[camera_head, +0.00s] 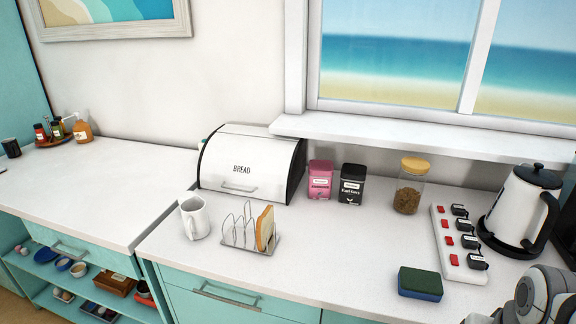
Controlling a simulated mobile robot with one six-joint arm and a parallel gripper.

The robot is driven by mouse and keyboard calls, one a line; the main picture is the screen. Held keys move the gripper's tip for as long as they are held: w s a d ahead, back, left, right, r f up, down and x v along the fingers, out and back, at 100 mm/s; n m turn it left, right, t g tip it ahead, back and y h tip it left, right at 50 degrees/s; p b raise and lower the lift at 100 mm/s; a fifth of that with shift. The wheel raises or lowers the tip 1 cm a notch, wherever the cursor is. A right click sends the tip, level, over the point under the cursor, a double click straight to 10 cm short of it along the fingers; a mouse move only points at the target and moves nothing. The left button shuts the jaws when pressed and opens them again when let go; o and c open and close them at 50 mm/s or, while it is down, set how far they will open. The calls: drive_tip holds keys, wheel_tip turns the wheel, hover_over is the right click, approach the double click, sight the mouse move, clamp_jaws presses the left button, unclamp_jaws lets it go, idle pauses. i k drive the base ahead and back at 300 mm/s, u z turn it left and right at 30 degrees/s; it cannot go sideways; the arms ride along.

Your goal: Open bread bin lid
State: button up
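The bread bin (252,165) is white with black side edges and stands at the back of the counter, left of the window. Its curved front lid (243,172) is marked BREAD and looks shut. A metal handle (238,188) runs along the lower front of the lid. Part of my arm shows at the bottom right corner, far from the bin. My gripper's fingers are not visible.
A white mug (194,218) and a toast rack (238,235) holding bread stand in front of the bin. Pink (320,180) and black (351,184) tins are right of it. A sponge (420,284), power strip (452,243) and kettle (522,208) are farther right. The counter's middle is clear.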

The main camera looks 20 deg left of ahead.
sight(253, 167)
drive_tip(key=z, duration=0.3)
drive_tip(key=k, duration=1.1)
drive_tip(key=u, duration=1.55)
drive_tip(key=i, duration=0.6)
drive_tip(key=u, duration=0.1)
